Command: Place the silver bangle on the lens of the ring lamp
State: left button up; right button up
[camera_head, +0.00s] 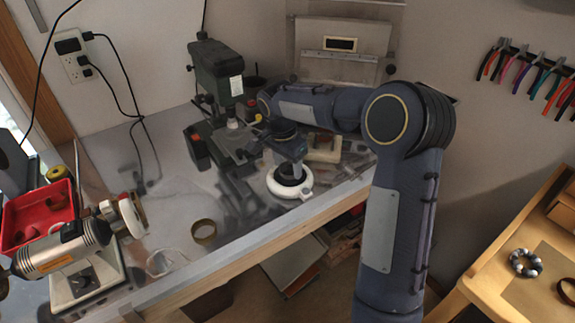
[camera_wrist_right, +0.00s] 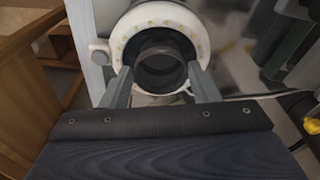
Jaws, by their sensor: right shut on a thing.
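The ring lamp (camera_head: 273,187) is a white ring with a dark centre, lying on the metal bench. It also shows at the top of the right wrist view (camera_wrist_right: 198,27), with a small knob at its left side. My right gripper (camera_head: 290,170) reaches down over the lamp's centre. In the right wrist view its two fingers (camera_wrist_right: 160,70) are closed on either side of a dark grey, shiny round band, which I take to be the silver bangle (camera_wrist_right: 161,81). The band is over the lamp's opening; whether it touches the lens I cannot tell. My left gripper is not in view.
A drill press (camera_head: 216,75) stands behind the lamp. A brass-coloured ring (camera_head: 204,231) and a thin wire loop lie on the bench front. A polishing motor (camera_head: 65,250) and red tray (camera_head: 38,213) are at left. A wooden bench at right holds a beaded bracelet (camera_head: 525,263).

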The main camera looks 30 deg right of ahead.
jog(key=shift+f, duration=0.45)
jog(key=shift+f, duration=0.1)
jog(key=o, duration=1.2)
jog(key=shift+o, duration=0.2)
notch_tip(320, 180, up, 12)
jog(key=a, duration=0.2)
jog(key=s+a+n+t+y, duration=0.25)
jog(key=s+n, duration=0.45)
jog(key=s, duration=1)
jog(key=s+a+f+n+t+y, duration=0.1)
jog(key=s+a+f+n, duration=0.2)
jog(key=s, duration=0.3)
jog(key=s+a+f+n+t+y, duration=0.1)
jog(key=s+a+f+n+y, duration=0.1)
jog(key=s, duration=0.4)
jog(key=shift+a+f+n+t, duration=0.35)
jog(key=shift+a+f+n, duration=0.2)
jog(key=shift+f, duration=0.15)
